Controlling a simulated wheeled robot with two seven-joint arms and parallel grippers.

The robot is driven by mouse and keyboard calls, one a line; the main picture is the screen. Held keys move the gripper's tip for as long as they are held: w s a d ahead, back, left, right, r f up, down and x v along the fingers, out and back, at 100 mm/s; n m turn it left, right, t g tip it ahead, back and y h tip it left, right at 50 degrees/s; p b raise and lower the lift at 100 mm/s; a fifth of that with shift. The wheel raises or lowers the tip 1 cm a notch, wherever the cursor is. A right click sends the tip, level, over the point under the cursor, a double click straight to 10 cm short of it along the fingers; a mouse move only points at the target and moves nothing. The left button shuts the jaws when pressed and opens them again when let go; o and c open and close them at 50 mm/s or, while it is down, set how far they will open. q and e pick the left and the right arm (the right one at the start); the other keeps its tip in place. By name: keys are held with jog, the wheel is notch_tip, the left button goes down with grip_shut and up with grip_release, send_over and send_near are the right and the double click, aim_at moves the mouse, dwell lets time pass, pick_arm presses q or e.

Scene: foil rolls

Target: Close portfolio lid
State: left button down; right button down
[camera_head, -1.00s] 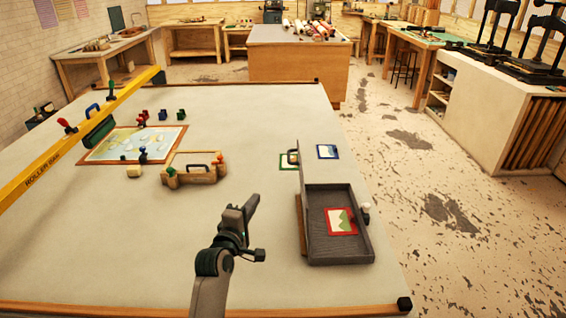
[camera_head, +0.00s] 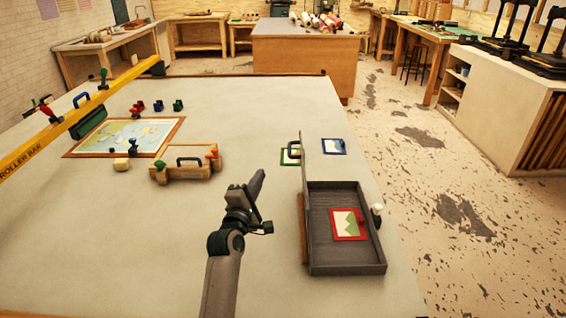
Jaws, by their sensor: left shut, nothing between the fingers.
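The portfolio is a dark grey tray (camera_head: 322,235) on the table at the right, with a red-framed picture (camera_head: 348,224) lying inside. Its lid (camera_head: 305,160) stands up along the tray's left side, seen nearly edge-on, so the portfolio is open. My right gripper is not in view.
A wooden block with a handle (camera_head: 186,165) and a framed map (camera_head: 125,137) lie to the left. A yellow roller bar (camera_head: 75,115) crosses the far left. A blue-framed picture (camera_head: 334,147) lies beyond the tray.

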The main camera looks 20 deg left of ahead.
pick_arm(q)
jog(key=shift+w+f, duration=0.4)
jog(key=shift+f, duration=0.15)
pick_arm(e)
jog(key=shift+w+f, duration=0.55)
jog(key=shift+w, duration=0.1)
pick_arm(q)
jog(key=shift+s+r, duration=0.1)
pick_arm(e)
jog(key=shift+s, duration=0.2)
